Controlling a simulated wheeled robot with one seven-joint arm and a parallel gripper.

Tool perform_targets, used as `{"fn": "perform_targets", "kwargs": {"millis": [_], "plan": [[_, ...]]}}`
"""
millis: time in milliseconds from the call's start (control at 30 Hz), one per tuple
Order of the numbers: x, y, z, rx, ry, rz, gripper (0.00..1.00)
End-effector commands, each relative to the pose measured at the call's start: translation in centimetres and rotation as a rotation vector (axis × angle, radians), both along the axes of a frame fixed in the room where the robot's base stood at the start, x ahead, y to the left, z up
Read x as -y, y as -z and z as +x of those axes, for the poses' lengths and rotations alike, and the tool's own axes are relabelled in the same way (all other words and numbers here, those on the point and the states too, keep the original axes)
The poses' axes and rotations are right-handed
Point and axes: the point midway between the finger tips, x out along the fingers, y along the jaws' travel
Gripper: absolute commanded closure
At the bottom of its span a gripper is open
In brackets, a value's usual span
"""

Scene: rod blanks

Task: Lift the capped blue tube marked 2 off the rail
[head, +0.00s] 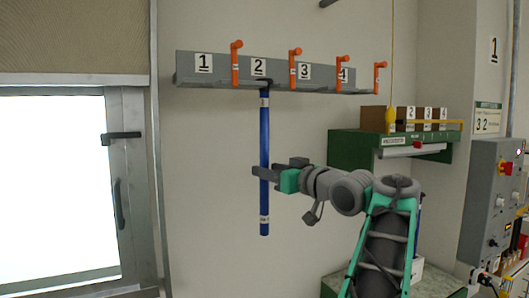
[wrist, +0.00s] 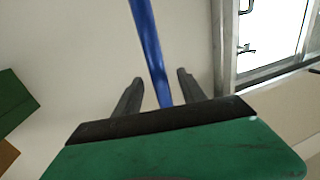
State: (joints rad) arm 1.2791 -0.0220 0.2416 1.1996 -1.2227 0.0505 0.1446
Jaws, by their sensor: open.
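The blue tube (head: 264,140) hangs upright from the grey wall rail (head: 215,66), below the label 2, with a dark cap at its top. My gripper (head: 259,172) is at about the tube's middle, with its fingers reaching to it from the right in the head view. In the wrist view the tube (wrist: 149,45) runs between the two dark fingers of my gripper (wrist: 157,88). The fingers stand apart, with a gap on each side of the tube. The tube's lower part is hidden behind the gripper body in the wrist view.
Orange hooks (head: 235,62) stick out along the rail between the numbered places. A green shelf (head: 350,142) with numbered brown boxes is to the right, and a grey control box (head: 490,195) is further right. A window (head: 60,190) is at the left.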

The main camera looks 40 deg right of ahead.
Motion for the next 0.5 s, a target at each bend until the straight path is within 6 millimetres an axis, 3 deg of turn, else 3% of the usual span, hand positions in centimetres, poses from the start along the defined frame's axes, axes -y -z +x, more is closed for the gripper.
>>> {"fn": "perform_targets", "kwargs": {"millis": [133,367,500], "plan": [[0.1,-0.2,2.2,-0.001,-0.002,0.001,0.52],[0.1,0.0,2.5,-0.001,0.001,0.0,0.52],[0.1,0.0,2.5,-0.001,0.001,0.0,0.64]]}}
